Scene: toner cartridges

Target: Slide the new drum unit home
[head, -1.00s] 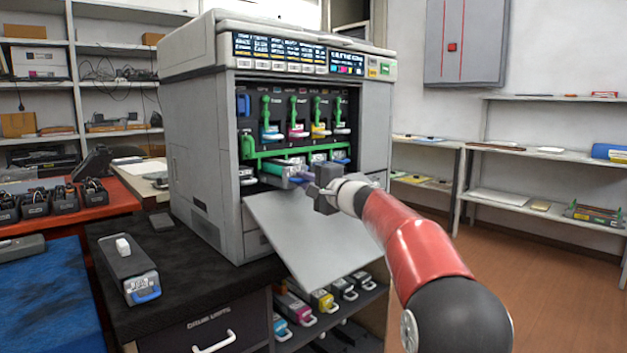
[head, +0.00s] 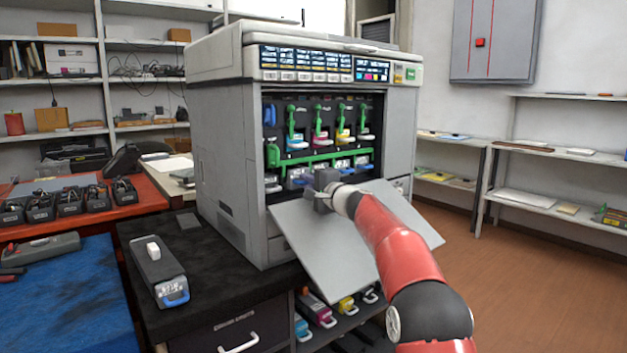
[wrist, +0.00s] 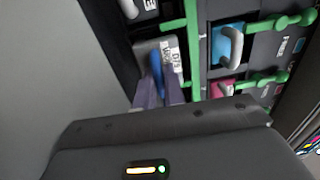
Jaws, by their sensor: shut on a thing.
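The drum unit (wrist: 170,47) is in the lower row of the open printer (head: 212,165), in a slot near the left end. Its labelled front and blue handle (wrist: 157,72) show in the wrist view. My gripper (wrist: 158,88) is shut on that handle, one finger on each side. In the head view my gripper (head: 312,192) is right in front of the slots and the drum unit's front (head: 298,177) is partly hidden behind it. The front looks about level with its neighbours, but I cannot tell whether it is fully seated.
A green bar (head: 320,157) runs above the drum row, with coloured toner cartridges and green levers higher up. The lowered printer door (head: 322,240) lies below my gripper. Another drum unit (head: 160,272) with a blue handle rests on the black cabinet top. Toner cartridges fill the shelf below.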

